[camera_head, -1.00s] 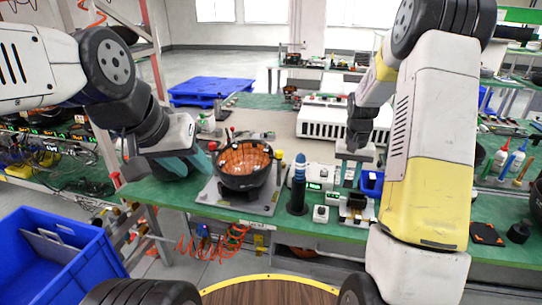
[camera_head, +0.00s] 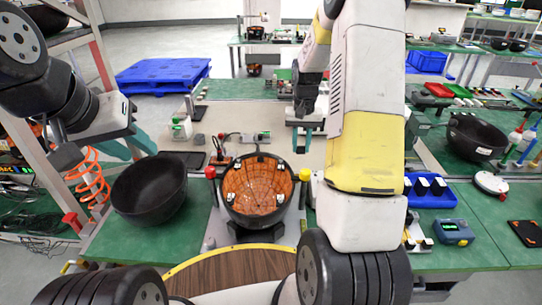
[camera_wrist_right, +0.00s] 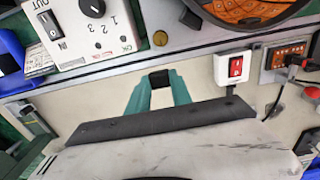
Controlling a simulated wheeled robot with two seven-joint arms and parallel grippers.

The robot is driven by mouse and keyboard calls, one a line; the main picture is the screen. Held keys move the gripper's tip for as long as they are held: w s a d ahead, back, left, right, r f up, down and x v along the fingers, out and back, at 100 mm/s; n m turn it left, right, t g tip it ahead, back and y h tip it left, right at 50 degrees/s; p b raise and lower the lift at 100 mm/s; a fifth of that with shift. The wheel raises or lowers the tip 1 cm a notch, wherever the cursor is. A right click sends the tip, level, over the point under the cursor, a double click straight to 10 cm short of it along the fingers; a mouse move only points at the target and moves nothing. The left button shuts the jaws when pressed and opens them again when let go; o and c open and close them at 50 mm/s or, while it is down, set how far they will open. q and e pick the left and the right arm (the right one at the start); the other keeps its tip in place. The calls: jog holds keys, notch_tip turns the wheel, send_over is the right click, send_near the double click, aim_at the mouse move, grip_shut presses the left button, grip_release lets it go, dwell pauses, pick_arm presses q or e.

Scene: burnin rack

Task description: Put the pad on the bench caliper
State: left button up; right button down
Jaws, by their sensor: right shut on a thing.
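My right gripper (camera_head: 303,137) hangs over the pale middle of the bench, beyond the orange-lined bowl. In the right wrist view its teal fingers (camera_wrist_right: 160,90) are closed on a small black block, which I take to be the pad (camera_wrist_right: 159,77). The pad is too small to make out in the head view. My left gripper (camera_head: 132,150) is at the left, above and behind a plain black bowl, its teal fingers apart and empty. I cannot tell which device is the bench caliper.
The orange-lined bowl (camera_head: 258,190) sits on a fixture in front. A black bowl (camera_head: 150,188) stands left of it. A blue tray (camera_head: 430,192) and a blue-grey meter (camera_head: 453,231) are at right. In the wrist view, a white switch box (camera_wrist_right: 234,69) is near the fingers.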

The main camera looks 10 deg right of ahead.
notch_tip(320, 180, down, 9)
jog(key=shift+f, duration=0.2)
dwell(0.3)
jog(key=shift+f, duration=0.1)
jog(key=c, duration=1.1)
grip_release()
jog(key=shift+c, duration=0.2)
